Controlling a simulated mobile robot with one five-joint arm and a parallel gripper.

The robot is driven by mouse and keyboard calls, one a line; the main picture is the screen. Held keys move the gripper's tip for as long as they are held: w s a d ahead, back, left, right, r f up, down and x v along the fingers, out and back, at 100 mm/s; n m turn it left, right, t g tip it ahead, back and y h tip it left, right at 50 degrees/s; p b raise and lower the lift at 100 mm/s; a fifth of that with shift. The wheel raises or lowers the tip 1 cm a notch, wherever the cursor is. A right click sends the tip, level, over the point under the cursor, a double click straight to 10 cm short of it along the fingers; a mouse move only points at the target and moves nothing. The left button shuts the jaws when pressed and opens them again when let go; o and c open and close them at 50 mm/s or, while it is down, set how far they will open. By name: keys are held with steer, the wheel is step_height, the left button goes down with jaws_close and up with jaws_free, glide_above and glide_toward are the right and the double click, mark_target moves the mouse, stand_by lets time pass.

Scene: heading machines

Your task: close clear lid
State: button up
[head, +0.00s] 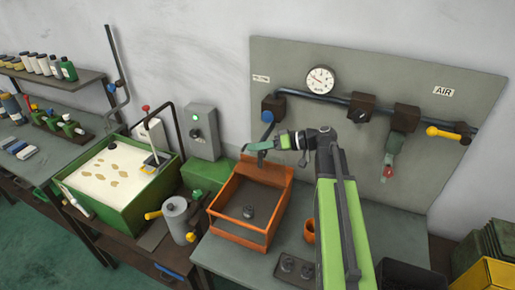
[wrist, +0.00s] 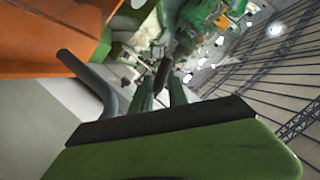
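An orange box (head: 230,237) stands on the bench in the head view. A small dark part sits inside it, and its taller orange back rises behind. I cannot make out a clear lid panel apart from the box. My gripper (head: 262,146) is above the back of the box, pointing left. In the wrist view my two green fingers (wrist: 162,92) stand apart with a gap. A dark rod-like piece shows near their tips, and I cannot tell whether it lies between them. An orange surface (wrist: 35,35) and a grey bent bar (wrist: 92,82) are left of the fingers.
A green tub (head: 118,205) of pale liquid and a grey canister (head: 178,217) stand left of the box. A grey air panel (head: 345,130) with gauge and valves stands behind. An orange cup (head: 308,231) and a dark block (head: 291,269) lie right of the box.

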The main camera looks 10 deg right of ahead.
jaws_close()
stand_by(1.3)
